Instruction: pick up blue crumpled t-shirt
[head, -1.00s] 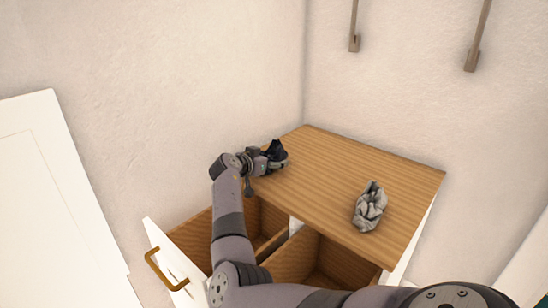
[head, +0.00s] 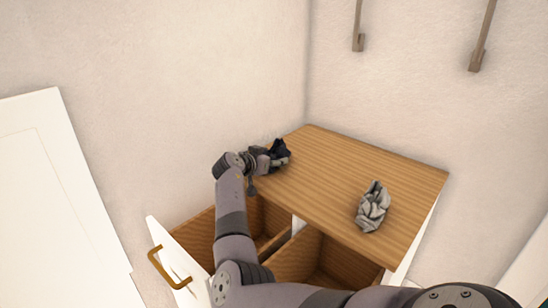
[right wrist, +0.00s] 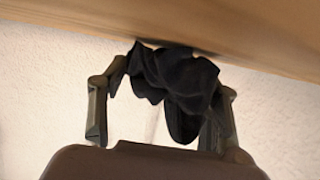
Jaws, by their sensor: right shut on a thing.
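A dark, almost black-blue crumpled cloth (head: 280,149), which fits the t-shirt, is at the far left of the wooden cabinet top (head: 345,175). My right gripper (head: 273,159) is at the top's left edge, shut on this cloth. In the right wrist view the dark cloth (right wrist: 178,82) is bunched between the two fingers, close to the wooden surface. I cannot tell whether it still touches the wood. My left gripper is not in view.
A grey-white crumpled cloth (head: 372,207) lies on the right part of the top. Open drawers stand out below, one with a white front and a brass handle (head: 168,268). Walls close in behind and left. The middle of the top is clear.

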